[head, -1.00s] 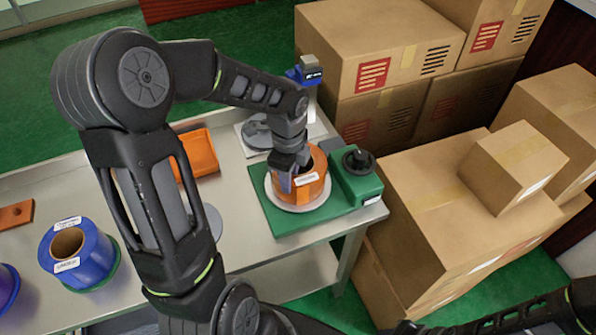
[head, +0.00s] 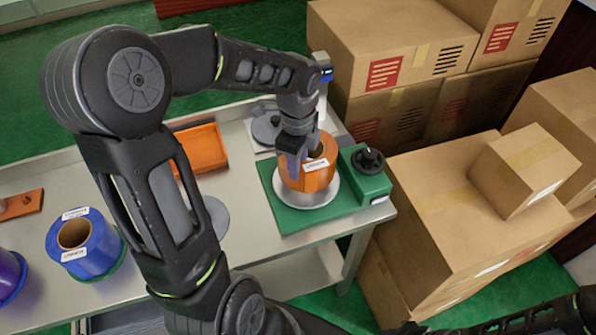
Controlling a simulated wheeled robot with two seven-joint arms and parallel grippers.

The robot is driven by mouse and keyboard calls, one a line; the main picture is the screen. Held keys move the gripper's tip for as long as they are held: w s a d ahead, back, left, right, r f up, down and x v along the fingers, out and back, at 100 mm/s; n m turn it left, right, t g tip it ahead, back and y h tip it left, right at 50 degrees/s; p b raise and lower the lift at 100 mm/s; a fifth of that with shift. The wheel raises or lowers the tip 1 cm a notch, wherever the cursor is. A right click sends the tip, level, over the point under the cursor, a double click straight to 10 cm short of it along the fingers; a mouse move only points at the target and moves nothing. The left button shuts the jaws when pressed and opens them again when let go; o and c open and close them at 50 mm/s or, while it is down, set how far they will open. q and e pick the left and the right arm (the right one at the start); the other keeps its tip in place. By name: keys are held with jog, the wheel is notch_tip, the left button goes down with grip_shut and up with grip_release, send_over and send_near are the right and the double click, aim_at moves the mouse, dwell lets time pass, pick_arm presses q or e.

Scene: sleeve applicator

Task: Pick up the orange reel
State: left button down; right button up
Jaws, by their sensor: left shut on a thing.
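The orange reel (head: 318,178) is above the pale round plate (head: 322,201) of the green machine, at the right end of the metal table. It has a white label near its top edge. My left gripper (head: 292,163) reaches down from above and is shut on the reel's left wall. More of the plate shows under the reel's front, so the reel looks slightly raised. The gripper hides part of the reel's left side. Part of my right arm shows at the bottom right; its gripper is not in view.
The green machine (head: 364,187) has a black knob. A grey scale (head: 266,128) stands behind it, and an orange tray (head: 202,149) lies to the left. A blue reel (head: 85,250) stands at the table's left. Cardboard boxes (head: 440,190) crowd the right side.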

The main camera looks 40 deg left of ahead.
pick_arm(q)
notch_tip(320, 180, up, 6)
jog(key=shift+r, duration=0.1)
pick_arm(e)
jog(key=shift+f, duration=0.25)
pick_arm(q)
jog(key=shift+b, duration=0.3)
